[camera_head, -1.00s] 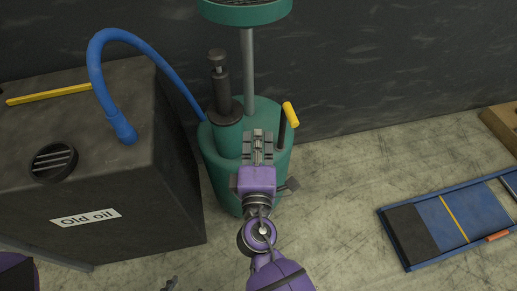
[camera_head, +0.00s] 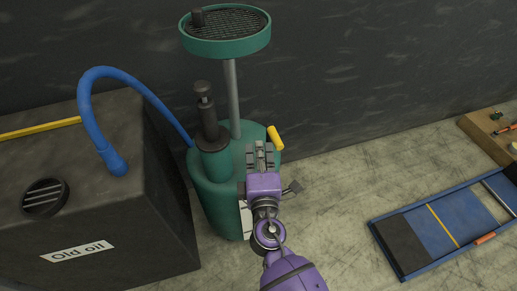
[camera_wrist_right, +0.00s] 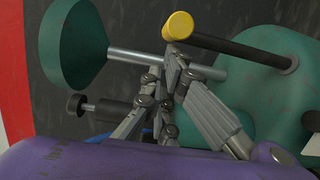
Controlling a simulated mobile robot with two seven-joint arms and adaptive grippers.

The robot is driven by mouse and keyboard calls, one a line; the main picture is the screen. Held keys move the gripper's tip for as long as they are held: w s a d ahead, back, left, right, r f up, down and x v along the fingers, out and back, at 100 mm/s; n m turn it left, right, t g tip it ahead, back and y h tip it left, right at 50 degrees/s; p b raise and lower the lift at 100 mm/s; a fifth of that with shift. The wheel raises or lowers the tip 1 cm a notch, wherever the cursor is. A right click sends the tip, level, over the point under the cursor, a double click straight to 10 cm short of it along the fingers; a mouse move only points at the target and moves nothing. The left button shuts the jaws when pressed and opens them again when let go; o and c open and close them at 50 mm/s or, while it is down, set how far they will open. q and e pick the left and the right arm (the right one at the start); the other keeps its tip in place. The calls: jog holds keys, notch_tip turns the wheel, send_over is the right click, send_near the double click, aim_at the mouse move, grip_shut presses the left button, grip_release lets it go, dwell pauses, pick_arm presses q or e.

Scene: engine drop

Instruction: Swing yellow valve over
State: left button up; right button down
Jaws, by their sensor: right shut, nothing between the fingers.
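The yellow valve handle (camera_head: 276,138) is on top of the green oil drainer (camera_head: 215,205), at its right side. In the right wrist view its yellow end (camera_wrist_right: 178,26) tops a black lever (camera_wrist_right: 245,50) that runs right to the green tank. My right gripper (camera_head: 260,148) is over the front right of the drainer, just left of and below the handle in the head view. In the right wrist view its fingertips (camera_wrist_right: 175,62) are shut and empty, close under the yellow end. Whether they touch it, I cannot tell. My left gripper is not in view.
A dark "Old oil" tank (camera_head: 150,220) stands left of the drainer, with a blue hose (camera_head: 100,72) running between them. A green round pan (camera_head: 226,45) rises on a pole. A blue creeper (camera_head: 445,228) lies on the right, with clear floor between.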

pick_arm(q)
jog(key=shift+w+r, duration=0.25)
pick_arm(e)
jog(key=shift+d+n+y, duration=0.3)
jog(key=shift+y, duration=0.2)
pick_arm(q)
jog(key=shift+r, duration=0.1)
pick_arm(e)
jog(key=shift+s+d+n+y, duration=0.1)
jog(key=shift+d+n+y, duration=0.05)
jog(key=shift+n+y, duration=0.15)
